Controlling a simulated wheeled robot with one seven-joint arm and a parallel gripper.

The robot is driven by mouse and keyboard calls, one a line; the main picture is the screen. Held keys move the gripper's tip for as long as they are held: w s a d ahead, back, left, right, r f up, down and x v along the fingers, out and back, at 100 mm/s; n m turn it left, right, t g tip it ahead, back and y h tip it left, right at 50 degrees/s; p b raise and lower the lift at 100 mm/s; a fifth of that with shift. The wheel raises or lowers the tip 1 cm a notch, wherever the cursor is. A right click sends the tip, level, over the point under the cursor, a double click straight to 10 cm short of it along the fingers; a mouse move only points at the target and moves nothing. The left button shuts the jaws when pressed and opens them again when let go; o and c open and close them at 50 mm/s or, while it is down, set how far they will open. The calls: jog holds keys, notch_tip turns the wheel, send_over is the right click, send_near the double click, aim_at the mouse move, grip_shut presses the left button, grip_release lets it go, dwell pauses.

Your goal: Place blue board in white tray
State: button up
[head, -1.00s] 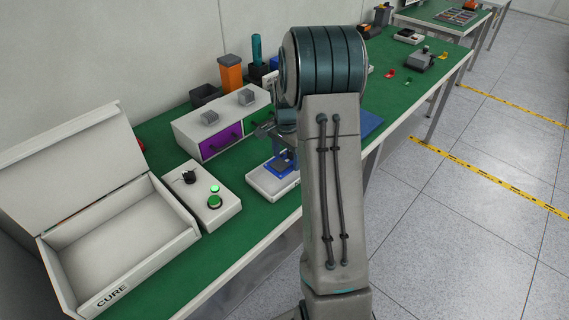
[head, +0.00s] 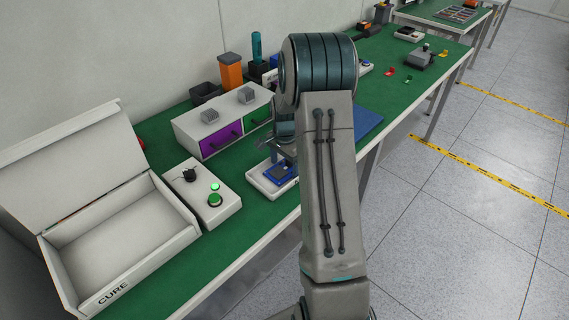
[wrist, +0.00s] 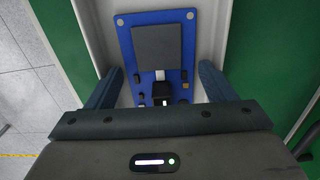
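The blue board (head: 281,174) lies in the white tray (head: 257,183) on the green bench, partly hidden behind my arm in the head view. In the wrist view the blue board (wrist: 124,42) shows a dark grey square, a small black block and pale corner spots. The white tray (wrist: 208,35) shows around it. My gripper (wrist: 160,88) is open over the board's near end, one finger on each side. White tray shows between the fingers and the board edges. In the head view my gripper (head: 283,150) is just above the board, mostly hidden.
A control box (head: 205,188) with a green button and an open white CURE box (head: 130,240) stand left of the tray. A drawer unit (head: 222,128) stands behind. A blue mat (head: 368,122) lies right of my arm.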

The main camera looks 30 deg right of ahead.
aim_at(285, 169)
notch_tip(285, 169, up, 11)
jog(key=s+a+r+n, duration=0.3)
jog(key=s+a+r, duration=0.1)
jog(key=a+r, duration=0.15)
jog(key=s+a+r+n+t, duration=0.1)
jog(key=s+a+n, duration=0.4)
jog(key=s, duration=0.5)
jog(key=s+a+r+n+t, duration=0.1)
jog(key=s+a+n, duration=0.4)
jog(key=s, duration=0.6)
jog(key=shift+s+a+n+t, duration=0.2)
jog(key=shift+a+n+t, duration=0.15)
jog(key=shift+n, duration=0.25)
jog(key=shift+r, duration=0.1)
